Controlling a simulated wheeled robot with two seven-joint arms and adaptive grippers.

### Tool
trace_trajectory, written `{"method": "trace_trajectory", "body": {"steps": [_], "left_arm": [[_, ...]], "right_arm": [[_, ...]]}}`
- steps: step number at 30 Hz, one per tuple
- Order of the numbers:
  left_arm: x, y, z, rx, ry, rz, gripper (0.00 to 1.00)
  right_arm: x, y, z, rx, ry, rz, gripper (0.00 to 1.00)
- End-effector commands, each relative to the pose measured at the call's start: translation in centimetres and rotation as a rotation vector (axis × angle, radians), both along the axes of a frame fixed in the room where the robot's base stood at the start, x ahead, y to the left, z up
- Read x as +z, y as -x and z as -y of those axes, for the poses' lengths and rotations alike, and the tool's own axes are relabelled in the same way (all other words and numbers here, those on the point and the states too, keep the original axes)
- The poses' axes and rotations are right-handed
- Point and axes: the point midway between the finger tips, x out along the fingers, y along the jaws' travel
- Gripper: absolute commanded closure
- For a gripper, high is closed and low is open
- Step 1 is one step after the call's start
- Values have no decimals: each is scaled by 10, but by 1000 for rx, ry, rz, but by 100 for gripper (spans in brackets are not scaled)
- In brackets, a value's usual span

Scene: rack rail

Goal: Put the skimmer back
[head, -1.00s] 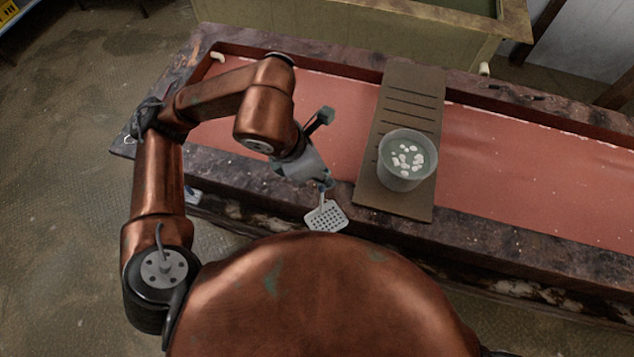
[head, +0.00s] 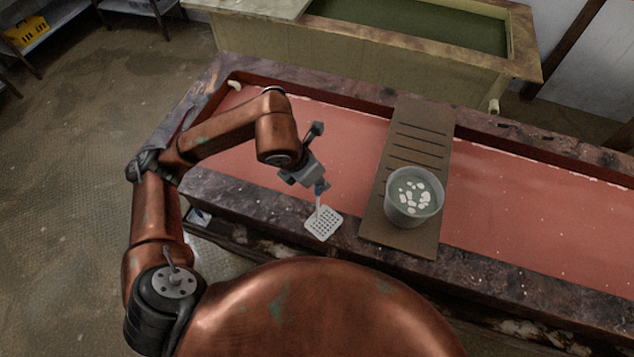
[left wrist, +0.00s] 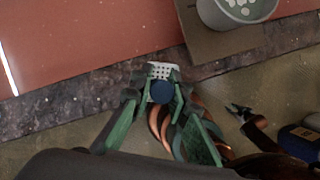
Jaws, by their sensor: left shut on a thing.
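The skimmer (head: 323,223) has a pale, square, perforated head and a thin handle. My left gripper (head: 319,188) is shut on its handle, with the head hanging below over the dark front edge of the trough. In the left wrist view, the skimmer's perforated head (left wrist: 161,70) shows just beyond the fingers of my left gripper (left wrist: 160,92), with a round blue end between them. No rack or hook for the skimmer can be made out clearly. My right gripper is not clearly in the head view; a dark two-fingered gripper (left wrist: 238,112) shows at the right in the left wrist view, its fingertips apart.
A slotted brown board (head: 400,235) lies across the red-bottomed trough (head: 520,210), right of the skimmer. A clear tub (head: 413,200) with white pieces in liquid stands on it. A green-filled tank (head: 420,30) is behind. Dark rims bound the trough.

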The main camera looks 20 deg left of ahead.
Motion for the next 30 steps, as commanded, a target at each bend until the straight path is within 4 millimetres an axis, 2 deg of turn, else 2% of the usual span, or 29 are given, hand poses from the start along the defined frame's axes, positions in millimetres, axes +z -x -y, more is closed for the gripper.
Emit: {"method": "trace_trajectory", "body": {"steps": [3, 10, 16, 29, 30], "left_arm": [[-14, -10, -8, 3, 0, -1, 100], [-31, -21, -15, 2, 0, -1, 100], [-54, -19, -14, 1, 1, -1, 100], [-62, -20, -13, -1, 1, 3, 100], [-62, -20, -13, -1, 0, 1, 83]], "right_arm": [[4, 0, 1, 1, 1, 0, 75], [7, -1, 2, 1, 2, 1, 75], [19, -3, 4, 2, 4, 2, 75], [14, -3, 4, 1, 4, 3, 75], [15, -3, 4, 1, 4, 3, 75]]}}
